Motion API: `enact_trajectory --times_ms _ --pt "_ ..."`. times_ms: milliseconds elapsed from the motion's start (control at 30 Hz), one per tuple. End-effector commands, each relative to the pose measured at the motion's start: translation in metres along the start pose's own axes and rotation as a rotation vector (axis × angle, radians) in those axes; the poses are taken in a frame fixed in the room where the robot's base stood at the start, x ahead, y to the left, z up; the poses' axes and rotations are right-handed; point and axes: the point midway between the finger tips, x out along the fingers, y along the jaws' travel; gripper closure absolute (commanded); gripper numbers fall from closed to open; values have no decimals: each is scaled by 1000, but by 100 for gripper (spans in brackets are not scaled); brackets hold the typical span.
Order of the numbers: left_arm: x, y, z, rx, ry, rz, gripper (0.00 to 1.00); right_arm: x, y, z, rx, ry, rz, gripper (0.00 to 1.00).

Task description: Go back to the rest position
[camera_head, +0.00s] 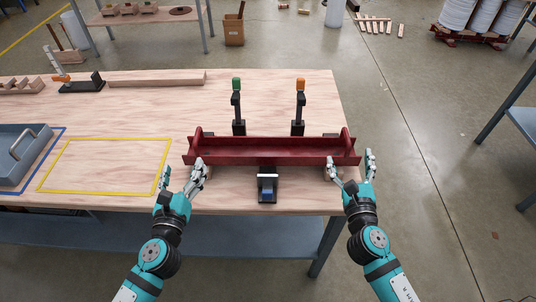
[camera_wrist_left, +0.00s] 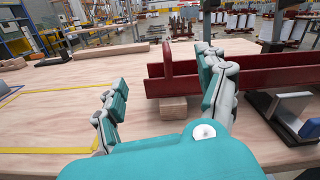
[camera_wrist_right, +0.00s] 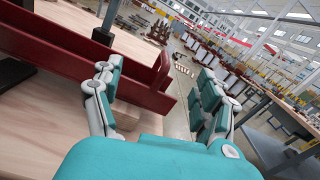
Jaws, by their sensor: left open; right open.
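My left gripper (camera_head: 182,180) is open and empty at the table's front edge, just in front of the left end of a long dark red tray (camera_head: 270,158). Its spread fingers (camera_wrist_left: 165,100) fill the lower left wrist view, with the tray's left end (camera_wrist_left: 167,68) beyond them. My right gripper (camera_head: 350,172) is open and empty at the tray's right end. The right wrist view shows its open fingers (camera_wrist_right: 160,100) beside the tray's end wall (camera_wrist_right: 158,85). The tray rests level on wooden blocks (camera_wrist_left: 173,107) on the table.
A black clamp with a blue-grey pad (camera_head: 267,188) stands at the tray's front middle. Behind the tray stand a green-topped post (camera_head: 237,100) and an orange-topped post (camera_head: 299,100). A yellow outlined area (camera_head: 105,165) is empty. A grey-blue bin (camera_head: 22,155) sits at the left.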

Motion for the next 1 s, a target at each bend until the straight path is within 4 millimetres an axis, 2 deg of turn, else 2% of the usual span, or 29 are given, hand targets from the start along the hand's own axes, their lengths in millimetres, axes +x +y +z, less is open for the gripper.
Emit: enact_trajectory --times_ms 100,200,767,867,967,1000 --pt "0 0 0 0 0 0 26 -15 0 -1 1 2 0 25" --pt "0 0 0 0 0 0 26 -22 0 0 0 0 -1 25" --pt "0 1 0 -9 1 4 26 -23 -1 -1 9 3 -3 25" --pt "-4 8 0 -108 10 46 26 -27 -8 -4 120 30 -37 25" --pt "-15 25 -2 -359 31 156 26 -38 -23 -14 402 94 -126 25" --pt "-23 34 -6 -498 41 218 26 -46 -30 -21 557 127 -180 25"
